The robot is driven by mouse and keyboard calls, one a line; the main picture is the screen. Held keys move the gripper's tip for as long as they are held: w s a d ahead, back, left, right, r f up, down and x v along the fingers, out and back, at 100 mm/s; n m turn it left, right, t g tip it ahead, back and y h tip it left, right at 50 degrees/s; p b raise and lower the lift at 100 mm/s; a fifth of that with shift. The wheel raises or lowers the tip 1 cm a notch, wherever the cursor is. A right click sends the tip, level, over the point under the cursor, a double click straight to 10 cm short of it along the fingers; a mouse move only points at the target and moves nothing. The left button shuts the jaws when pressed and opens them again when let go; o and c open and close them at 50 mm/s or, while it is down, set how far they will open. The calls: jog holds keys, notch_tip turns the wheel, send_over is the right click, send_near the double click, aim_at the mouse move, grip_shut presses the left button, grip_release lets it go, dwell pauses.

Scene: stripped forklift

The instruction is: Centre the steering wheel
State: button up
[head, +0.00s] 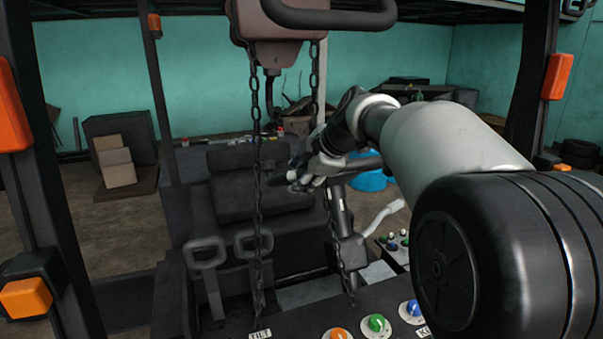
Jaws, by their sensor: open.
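The steering wheel (362,166) is dark and shows nearly edge-on right of centre, on top of a grey column (340,212). My arm reaches in from the right and hides part of its rim. My gripper (288,179) is open at the wheel's left side, in front of the seat back. The fingers are small and dark against the seat, so I cannot tell whether they touch the rim or surround it. The wheel's turn angle cannot be read from this view.
Two chains (257,190) hang from a brown hoist block (280,30) near the gripper. Two levers (207,255) stand at lower left. A panel with coloured knobs (377,323) lies in front. The black seat (255,185) is behind. Dark posts frame both sides.

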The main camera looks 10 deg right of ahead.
grip_shut()
dwell(0.5)
